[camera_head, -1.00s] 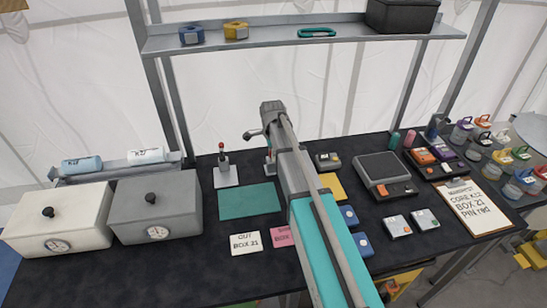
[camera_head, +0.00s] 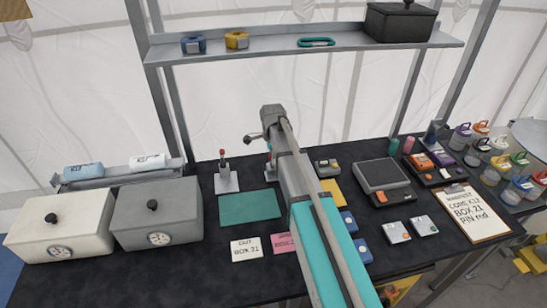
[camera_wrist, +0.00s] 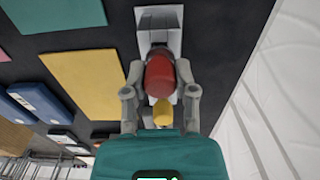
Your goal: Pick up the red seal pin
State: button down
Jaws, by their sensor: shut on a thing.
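The red seal pin (camera_wrist: 160,76) is between the two fingers of my gripper (camera_wrist: 159,82) in the wrist view. The gripper is shut on it. A yellow piece (camera_wrist: 162,112) shows just below the red part, towards my palm. The pin is in front of a grey post on a pale stand (camera_wrist: 172,42); I cannot tell whether it still sits in that stand. In the head view my arm hides the gripper and most of this stand (camera_head: 269,170). A similar stand (camera_head: 226,181) with a red-topped piece (camera_head: 222,153) is to its left.
A green mat (camera_head: 250,207) and a yellow mat (camera_wrist: 88,82) lie close by. A grey scale (camera_head: 382,174) and a clipboard (camera_head: 474,213) are to the right. Two lidded boxes (camera_head: 60,228) (camera_head: 156,223) stand at the left. A shelf (camera_head: 270,43) runs above the back.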

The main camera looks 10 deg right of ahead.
jog(key=shift+r+p, duration=3.9)
jog(key=shift+r, duration=0.3)
